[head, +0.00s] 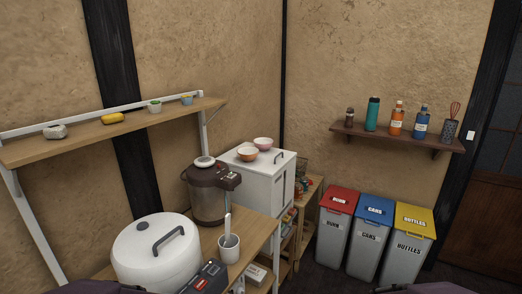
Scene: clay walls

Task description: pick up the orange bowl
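An orange bowl (247,154) sits upright on top of a white box-shaped cabinet (266,180) near the room's corner. A pinkish bowl (263,143) stands right behind it to the right, close to or touching it; I cannot tell which. Neither of my grippers is in view. Only dark parts, likely of my arms, show at the bottom edge on the left and right.
A brown hot-water pot (209,200) stands just left of the white cabinet. A white rice cooker (155,255) and a utensil cup (229,248) are nearer. Lidded bins (370,240) stand right. Wall shelves (110,129) (398,136) hold small items.

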